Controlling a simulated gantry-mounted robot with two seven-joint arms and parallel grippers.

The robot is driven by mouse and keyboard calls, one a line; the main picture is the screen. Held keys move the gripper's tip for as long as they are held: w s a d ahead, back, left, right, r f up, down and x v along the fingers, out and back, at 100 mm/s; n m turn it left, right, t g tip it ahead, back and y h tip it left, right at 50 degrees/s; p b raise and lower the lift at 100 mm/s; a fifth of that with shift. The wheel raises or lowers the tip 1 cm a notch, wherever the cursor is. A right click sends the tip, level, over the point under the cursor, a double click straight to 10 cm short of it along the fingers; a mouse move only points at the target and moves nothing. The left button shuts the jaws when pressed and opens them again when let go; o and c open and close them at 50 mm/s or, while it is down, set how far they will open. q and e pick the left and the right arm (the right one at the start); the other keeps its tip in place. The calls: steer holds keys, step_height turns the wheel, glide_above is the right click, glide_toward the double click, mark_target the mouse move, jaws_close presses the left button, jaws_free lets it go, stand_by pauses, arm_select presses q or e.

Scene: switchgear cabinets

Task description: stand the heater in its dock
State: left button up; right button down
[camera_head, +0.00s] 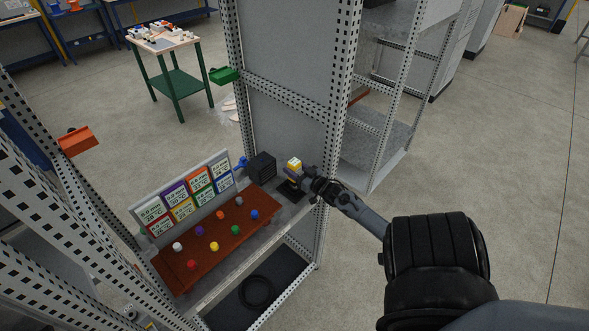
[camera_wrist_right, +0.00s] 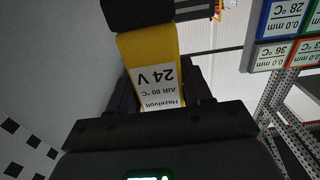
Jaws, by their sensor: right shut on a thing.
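The heater is a yellow block with a white label that reads Hazelvolt, 24 V, in the right wrist view (camera_wrist_right: 150,65). In the head view the yellow heater (camera_head: 294,163) is small and upright, at the right end of the cabinet shelf. My right gripper (camera_head: 290,180) is shut on the heater, with dark fingers on its sides. A dark base or pad (camera_head: 290,190) lies below it; I cannot tell whether this is the dock or whether the heater touches it. My left gripper is not in view.
A black box (camera_head: 262,167) stands just left of the heater. A brown board (camera_head: 215,240) with several coloured knobs and a label panel (camera_head: 188,192) fill the shelf's left. A perforated post (camera_head: 338,110) rises close to my right gripper. A black coil (camera_head: 256,291) lies below.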

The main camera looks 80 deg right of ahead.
steer(key=shift+c, duration=2)
jaws_free()
steer(key=shift+r, duration=0.1)
steer(key=shift+f, duration=0.2)
steer(key=shift+s+a, duration=0.2)
steer(key=shift+s, duration=0.15)
steer(key=v, duration=1)
steer(key=shift+b, duration=0.3)
steer(key=shift+w, duration=0.1)
